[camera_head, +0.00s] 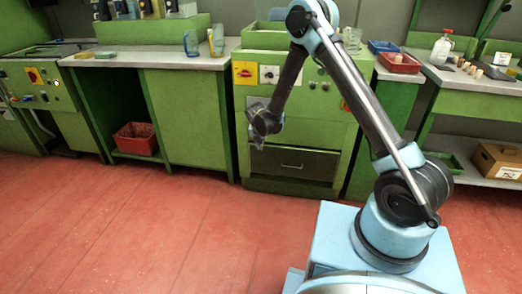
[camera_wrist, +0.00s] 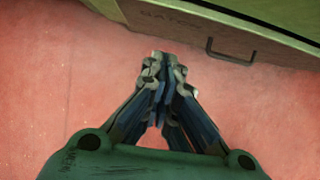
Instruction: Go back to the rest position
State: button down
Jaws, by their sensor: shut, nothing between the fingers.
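My gripper (camera_wrist: 163,62) points down over the red floor (camera_wrist: 60,60) in the wrist view, its fingers together and nothing between them. In the head view my gripper (camera_head: 257,143) hangs at the end of my bent arm, in front of the green cabinet with the dark drawer (camera_head: 292,163). The drawer's handle also shows at the upper right of the wrist view (camera_wrist: 230,58). The gripper appears apart from the cabinet front.
Green workbenches line the back. A red crate (camera_head: 136,139) sits on a low shelf at left. A red tray (camera_head: 398,63), a blue tray (camera_head: 382,46) and a white bottle (camera_head: 441,47) stand at right. A cardboard box (camera_head: 498,161) lies on a lower shelf. The red floor in front is clear.

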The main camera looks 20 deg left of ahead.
jog(key=w+d+r+m, duration=0.2)
jog(key=d+r+m, duration=0.6)
jog(key=d+r, duration=0.85)
jog(key=s+d+r+m+g, duration=0.1)
jog(key=s+d+r+m, duration=0.2)
jog(key=d+r+m, duration=0.4)
jog(key=s+d+r+m, duration=0.25)
jog(key=d+r, duration=0.35)
jog(key=d, duration=0.4)
jog(key=s+d+r+m, duration=0.3)
jog(key=s+d+m, duration=0.7)
jog(key=s+d, duration=0.45)
jog(key=s+d+f+m, duration=0.2)
jog(key=s+d+m, duration=0.1)
jog(key=s+m, duration=0.2)
jog(key=s+d+f+m+g, duration=0.1)
jog(key=s+d+f+m, duration=0.2)
jog(key=s, duration=0.6)
jog(key=shift+s+d+m+h, duration=0.3)
jog(key=shift+d+m, duration=0.1)
jog(key=shift+m, duration=0.55)
